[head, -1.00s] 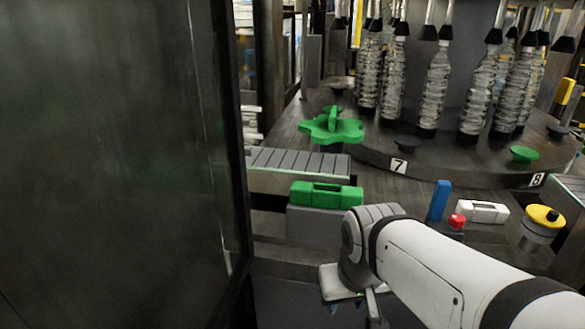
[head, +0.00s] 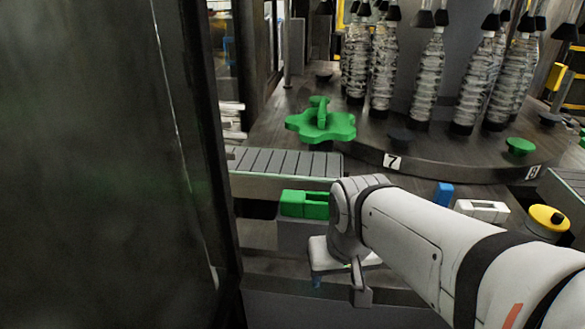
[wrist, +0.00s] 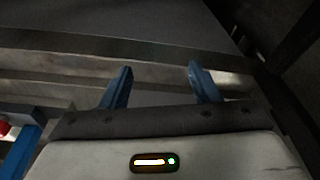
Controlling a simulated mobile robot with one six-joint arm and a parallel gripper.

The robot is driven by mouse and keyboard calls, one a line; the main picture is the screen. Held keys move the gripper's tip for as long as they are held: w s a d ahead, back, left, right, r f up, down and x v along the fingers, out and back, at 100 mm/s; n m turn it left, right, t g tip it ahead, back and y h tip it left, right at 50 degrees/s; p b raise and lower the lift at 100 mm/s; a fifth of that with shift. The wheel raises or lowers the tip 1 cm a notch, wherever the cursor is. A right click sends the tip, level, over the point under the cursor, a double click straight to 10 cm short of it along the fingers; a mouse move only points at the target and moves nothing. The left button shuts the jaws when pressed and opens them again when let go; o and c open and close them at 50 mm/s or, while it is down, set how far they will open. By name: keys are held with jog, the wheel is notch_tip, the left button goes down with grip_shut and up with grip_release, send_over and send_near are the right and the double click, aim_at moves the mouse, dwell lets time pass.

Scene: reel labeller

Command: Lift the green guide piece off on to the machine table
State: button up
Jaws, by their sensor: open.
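A green block with a recessed top (head: 303,204) sits on a grey support in front of the slatted conveyor; my arm hides its right end. A green star-shaped piece with an upright grip (head: 321,124) stands on the dark round machine table (head: 270,130), behind the conveyor. I cannot tell for certain which of them is the guide piece. My gripper (head: 338,284) hangs in front of and below the green block, apart from it. In the wrist view its two blue fingers (wrist: 160,84) are spread and empty, with no green piece between them.
A slatted conveyor (head: 285,162) lies between block and star piece. Bottles (head: 427,80) hang over the table's back. A blue post (head: 444,194), white block (head: 482,210) and yellow knob (head: 547,218) stand at right. A dark panel (head: 90,160) fills the left.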

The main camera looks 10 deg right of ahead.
jog(key=shift+o, duration=0.4)
notch_tip(320, 180, up, 7)
jog(key=w+m+p, duration=0.2)
jog(key=p, duration=0.2)
jog(key=shift+w+m+g, duration=0.2)
jog(key=shift+m+g, duration=0.1)
jog(key=shift+m, duration=0.1)
notch_tip(320, 180, up, 6)
jog(key=m+g, duration=0.2)
jog(key=m, duration=1.4)
send_over(321, 202)
jog(key=shift+w+d+f, duration=0.1)
jog(key=shift+w+d, duration=0.25)
jog(key=shift+d, duration=0.1)
jog(key=shift+w+r+m, duration=0.3)
jog(key=shift+w+m, duration=0.25)
jog(key=shift+m, duration=0.25)
jog(key=shift+f+m, duration=0.3)
jog(key=shift+f, duration=0.2)
jog(key=f, duration=0.1)
jog(key=f+p, duration=0.1)
jog(key=f, duration=0.3)
jog(key=shift+s+a+f, duration=0.25)
jog(key=shift+s+a, duration=0.05)
jog(key=shift+a, duration=0.05)
jog(key=shift+f+p, duration=0.3)
jog(key=shift+f, duration=0.3)
jog(key=shift+c, duration=0.5)
jog(key=c, duration=1.1)
